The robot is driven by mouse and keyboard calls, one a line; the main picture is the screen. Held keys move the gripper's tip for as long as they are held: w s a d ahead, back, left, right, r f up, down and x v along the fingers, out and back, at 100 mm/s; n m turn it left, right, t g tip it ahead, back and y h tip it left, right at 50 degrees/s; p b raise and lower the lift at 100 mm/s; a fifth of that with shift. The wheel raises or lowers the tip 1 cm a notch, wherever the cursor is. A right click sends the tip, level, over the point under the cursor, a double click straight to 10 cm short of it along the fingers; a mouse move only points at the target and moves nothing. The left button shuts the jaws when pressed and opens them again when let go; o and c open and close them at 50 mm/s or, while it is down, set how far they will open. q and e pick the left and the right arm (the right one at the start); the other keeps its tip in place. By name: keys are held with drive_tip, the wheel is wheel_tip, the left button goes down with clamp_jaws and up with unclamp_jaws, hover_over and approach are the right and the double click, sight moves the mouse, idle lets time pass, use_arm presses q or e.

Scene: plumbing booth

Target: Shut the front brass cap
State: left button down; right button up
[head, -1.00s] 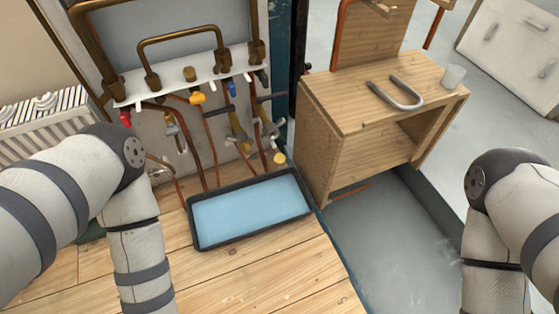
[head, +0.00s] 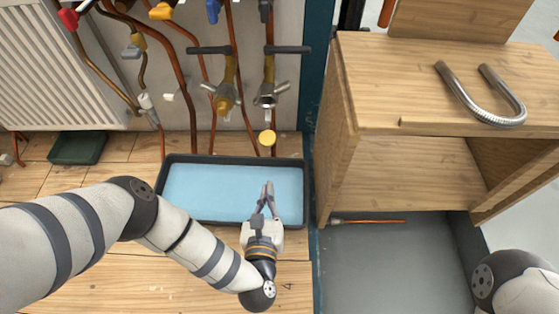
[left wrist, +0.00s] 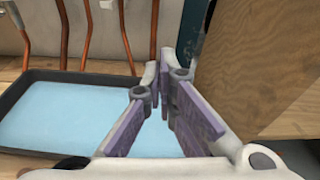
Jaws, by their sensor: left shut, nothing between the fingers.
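A round yellow-brass cap (head: 267,138) shows in the head view just behind the blue tray, below a valve (head: 267,95) with a dark bar handle. Another brass valve (head: 226,95) hangs to its left, also under a dark bar. I cannot tell for sure which part is the front brass cap, or whether it is open. My left gripper (head: 268,188) is over the right part of the tray, shut and empty, its tips pointing toward the wall, in front of and apart from the yellow cap. The shut fingers (left wrist: 166,75) also show in the left wrist view. My right gripper is out of view.
A wooden cabinet (head: 355,80) with a U-shaped metal pipe (head: 510,121) on top stands to the right. A radiator (head: 50,80) and green box (head: 78,148) are at left.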

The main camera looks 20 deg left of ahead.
sight(268, 136)
use_arm(q)
drive_tip(key=b+x, duration=0.3)
drive_tip(key=x, duration=0.7)
drive_tip(key=r, duration=0.1)
drive_tip(key=r+p, duration=0.1)
drive_tip(key=r, duration=0.2)
drive_tip(key=shift+s+a+r+p, duration=0.1)
drive_tip(key=shift+s+a+p, duration=0.05)
drive_tip(key=shift+s+p, duration=0.15)
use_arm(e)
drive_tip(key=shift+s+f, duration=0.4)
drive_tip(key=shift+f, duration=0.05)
use_arm(q)
drive_tip(key=shift+r, duration=0.1)
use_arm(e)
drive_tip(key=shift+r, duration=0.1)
